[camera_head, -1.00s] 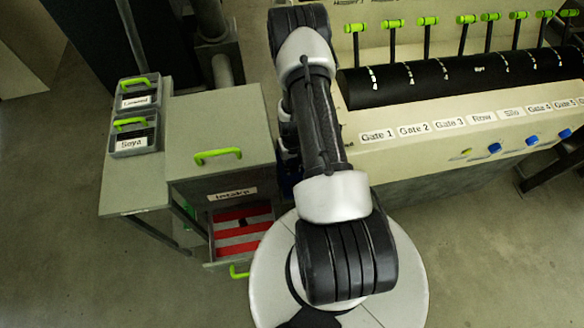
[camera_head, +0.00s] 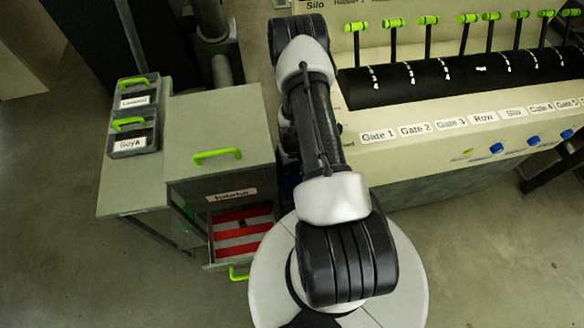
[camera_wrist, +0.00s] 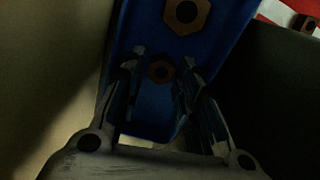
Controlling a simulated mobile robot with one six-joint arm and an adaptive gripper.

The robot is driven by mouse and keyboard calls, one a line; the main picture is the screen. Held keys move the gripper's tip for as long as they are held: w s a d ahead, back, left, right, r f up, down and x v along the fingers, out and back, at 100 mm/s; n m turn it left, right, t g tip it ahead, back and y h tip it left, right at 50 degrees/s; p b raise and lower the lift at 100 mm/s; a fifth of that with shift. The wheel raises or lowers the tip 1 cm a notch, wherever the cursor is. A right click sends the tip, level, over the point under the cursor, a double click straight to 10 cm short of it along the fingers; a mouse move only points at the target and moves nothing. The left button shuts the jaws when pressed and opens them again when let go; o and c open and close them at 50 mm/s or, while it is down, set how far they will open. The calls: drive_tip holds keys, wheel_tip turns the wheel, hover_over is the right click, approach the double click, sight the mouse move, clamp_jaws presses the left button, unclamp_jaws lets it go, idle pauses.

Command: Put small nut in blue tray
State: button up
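In the wrist view, a blue tray (camera_wrist: 222,50) lies beneath my gripper (camera_wrist: 164,56). A small brown nut (camera_wrist: 160,71) with a dark hole shows against the tray floor, between the two fingers. Gaps show on both sides of it, and the fingers stand apart, so my gripper looks open. A larger brown nut (camera_wrist: 187,14) lies in the tray further up the picture. In the head view my arm hides my gripper and most of the tray; only a sliver of blue shows beside the arm.
An open drawer with red and white stripes (camera_head: 240,233) holds a small dark item. The grey cabinet (camera_head: 218,135) stands above it. Two labelled bins (camera_head: 133,133) sit on the left shelf. The machine with green levers (camera_head: 440,130) stands right of my arm.

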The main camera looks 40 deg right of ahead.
sight(292, 170)
wheel_tip(292, 170, up, 12)
drive_tip(key=p, duration=0.3)
drive_tip(key=shift+r, duration=0.15)
idle(0.4)
